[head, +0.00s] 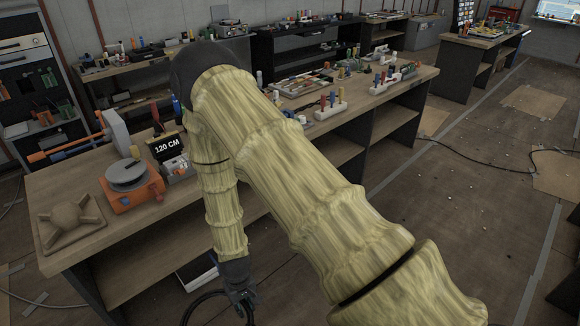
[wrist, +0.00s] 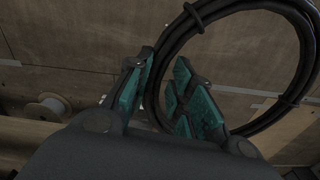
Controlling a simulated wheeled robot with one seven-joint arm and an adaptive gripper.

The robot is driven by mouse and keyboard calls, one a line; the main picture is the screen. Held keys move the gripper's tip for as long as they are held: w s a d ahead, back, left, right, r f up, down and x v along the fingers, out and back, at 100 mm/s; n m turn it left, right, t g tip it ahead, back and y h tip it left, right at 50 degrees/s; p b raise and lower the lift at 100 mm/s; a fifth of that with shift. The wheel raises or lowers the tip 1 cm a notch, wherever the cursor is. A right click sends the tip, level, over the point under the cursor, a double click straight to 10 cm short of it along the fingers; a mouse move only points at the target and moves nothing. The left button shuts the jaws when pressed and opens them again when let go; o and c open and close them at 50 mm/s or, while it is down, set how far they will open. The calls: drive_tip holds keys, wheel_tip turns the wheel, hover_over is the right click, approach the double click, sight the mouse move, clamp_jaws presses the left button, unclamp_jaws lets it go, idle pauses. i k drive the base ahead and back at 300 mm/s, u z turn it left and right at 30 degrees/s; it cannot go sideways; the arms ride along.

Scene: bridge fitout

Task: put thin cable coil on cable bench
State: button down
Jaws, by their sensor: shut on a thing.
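The thin cable coil (wrist: 262,124) is a black ring of several strands tied with small bands. My gripper (wrist: 160,88) is shut on its side, with the teal pads on either side of the strands. In the head view the coil (head: 188,313) hangs at the bottom edge, partly cut off, beside my gripper (head: 243,300). Both are in front of the near long wooden bench (head: 75,238), below its top. I cannot tell from any label whether this is the cable bench. My arm hides part of its top.
A spool (wrist: 48,107) shows in the wrist view. Floor at right is mostly open, with a cable (head: 480,159).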

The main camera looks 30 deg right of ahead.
sight(350, 98)
drive_tip(key=z, duration=1.6)
drive_tip(key=i, duration=0.85)
drive_tip(key=z, duration=0.6)
drive_tip(key=i, duration=1.3)
drive_tip(key=u, duration=0.5)
